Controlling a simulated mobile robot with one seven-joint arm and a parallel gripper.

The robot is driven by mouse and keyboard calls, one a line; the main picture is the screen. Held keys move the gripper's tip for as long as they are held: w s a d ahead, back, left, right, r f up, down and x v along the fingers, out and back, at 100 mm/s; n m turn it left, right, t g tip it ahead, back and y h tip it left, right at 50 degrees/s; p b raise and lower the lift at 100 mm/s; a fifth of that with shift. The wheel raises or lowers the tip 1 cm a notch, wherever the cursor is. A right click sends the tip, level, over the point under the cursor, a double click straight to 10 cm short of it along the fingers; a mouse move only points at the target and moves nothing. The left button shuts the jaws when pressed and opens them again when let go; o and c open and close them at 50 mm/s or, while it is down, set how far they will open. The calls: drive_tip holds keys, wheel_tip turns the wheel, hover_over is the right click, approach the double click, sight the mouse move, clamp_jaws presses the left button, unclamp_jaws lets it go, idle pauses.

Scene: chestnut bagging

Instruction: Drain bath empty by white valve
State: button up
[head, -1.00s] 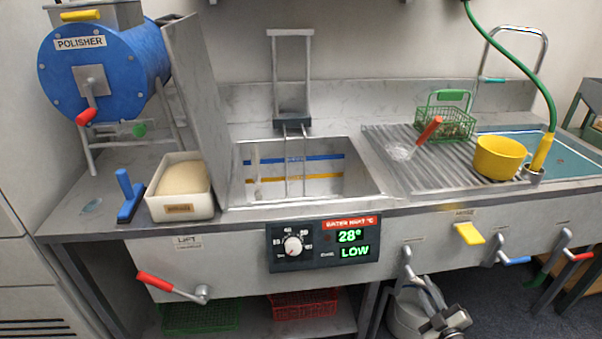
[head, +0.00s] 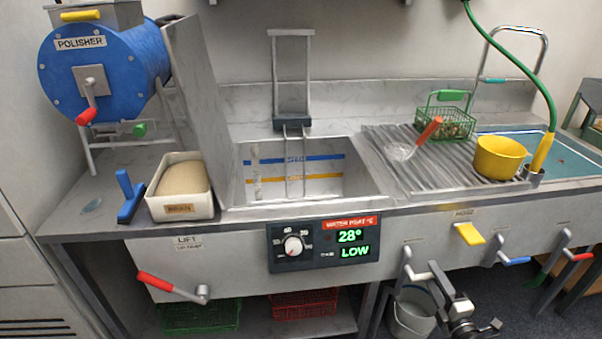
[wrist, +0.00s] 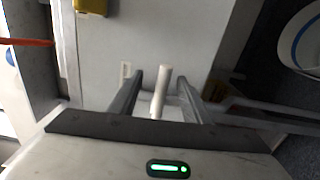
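The bath (head: 360,180) is a steel basin with blue and yellow level lines on its back wall. I see no clear water surface in it. The display (head: 352,244) reads 28° and LOW. The white valve handle (head: 418,275) sticks out from a grey lever below the front panel. It also shows in the wrist view (wrist: 161,88), between the two fingers with a gap on each side. My gripper (head: 436,275) is open around the handle, seemingly not gripping it. In the wrist view my gripper (wrist: 160,100) shows both dark fingers apart.
A grey bucket (head: 410,316) stands on the floor under the valve. A yellow lever (head: 468,234), a blue-handled valve (head: 514,260) and a red-handled valve (head: 580,256) are to the right. A red lift lever (head: 155,281) is at the left.

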drive_tip(key=shift+f, duration=0.1)
idle(0.4)
drive_tip(key=s+p, duration=0.1)
drive_tip(key=s, duration=0.8)
drive_tip(key=shift+d+p, duration=0.3)
drive_tip(key=shift+d, duration=0.05)
